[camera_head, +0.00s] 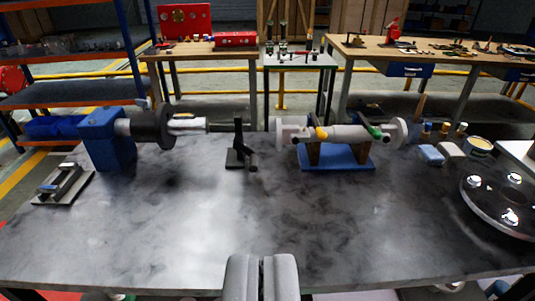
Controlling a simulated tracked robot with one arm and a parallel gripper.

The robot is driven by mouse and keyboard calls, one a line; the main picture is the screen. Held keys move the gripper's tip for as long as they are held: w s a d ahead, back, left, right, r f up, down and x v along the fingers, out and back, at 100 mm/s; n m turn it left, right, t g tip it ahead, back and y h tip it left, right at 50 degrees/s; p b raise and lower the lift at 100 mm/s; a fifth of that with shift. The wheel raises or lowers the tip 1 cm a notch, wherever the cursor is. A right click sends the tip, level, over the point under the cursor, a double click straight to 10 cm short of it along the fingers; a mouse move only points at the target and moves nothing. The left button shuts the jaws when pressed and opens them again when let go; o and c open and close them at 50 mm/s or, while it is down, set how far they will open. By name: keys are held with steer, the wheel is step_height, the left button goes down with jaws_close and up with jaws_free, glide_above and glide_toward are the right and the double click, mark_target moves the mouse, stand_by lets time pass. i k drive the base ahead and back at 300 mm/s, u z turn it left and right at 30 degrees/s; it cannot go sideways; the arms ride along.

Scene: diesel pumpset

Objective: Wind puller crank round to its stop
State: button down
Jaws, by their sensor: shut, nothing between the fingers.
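My gripper (262,262) is at the bottom middle, its two grey fingers shut together with nothing between them. It is at the near edge of the grey worktop (200,240), well apart from everything on it. A small black stand with an upright post and a short arm (240,148) stands at the middle back. To its left, a blue block (105,138) carries a horizontal shaft with a dark round flange (164,126) and a pale rod pointing right. No part is clearly recognisable as the puller crank from here.
A blue cradle (338,160) holds a pale cylinder (348,132) with round ends. A dark disc with shiny bolts (505,205) lies at the right. A small device on a plate (64,184) lies at the left. Cloths and a tin (478,146) stand back right. The near middle is clear.

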mark_target(239, 145)
steer(key=i, duration=0.9)
steer(key=u, duration=0.05)
